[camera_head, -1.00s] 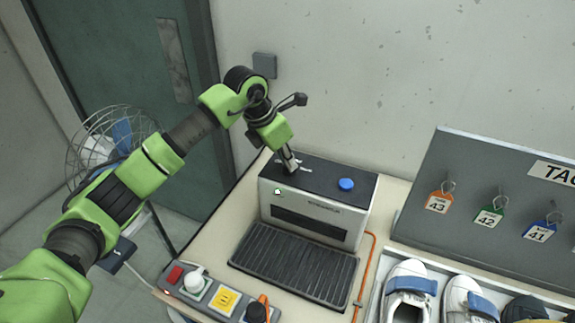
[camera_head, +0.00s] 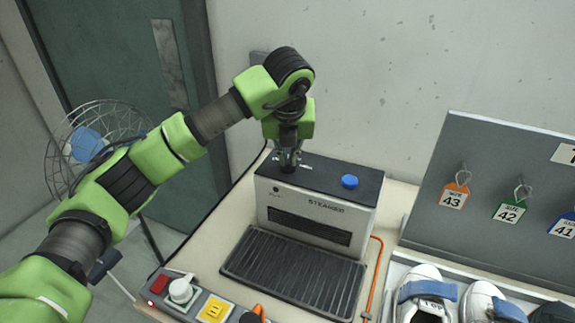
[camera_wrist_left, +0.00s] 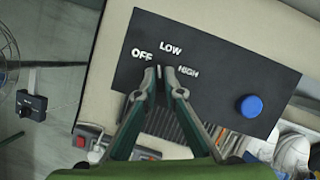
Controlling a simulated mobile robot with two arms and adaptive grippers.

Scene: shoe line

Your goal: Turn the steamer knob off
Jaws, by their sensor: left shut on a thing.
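The steamer (camera_head: 305,222) is a white box with a dark top on the bench. My left gripper (camera_head: 288,165) reaches down onto the left part of its top. In the left wrist view, the fingers (camera_wrist_left: 160,80) are closed around the knob beside the labels OFF (camera_wrist_left: 142,54), LOW (camera_wrist_left: 170,48) and HIGH (camera_wrist_left: 188,71). The knob is almost wholly hidden between the fingertips. A small white mark shows there, near the gap between OFF and LOW; its exact setting is unclear. My right gripper is not in view.
A blue button (camera_head: 349,181) is on the steamer top, right of the gripper. A dark ribbed plate (camera_head: 290,272) lies in front. A control box with a white knob (camera_head: 181,290) is at front left. A tag board (camera_head: 480,185) and shoes (camera_head: 425,290) stand right; a fan (camera_head: 92,145) is left.

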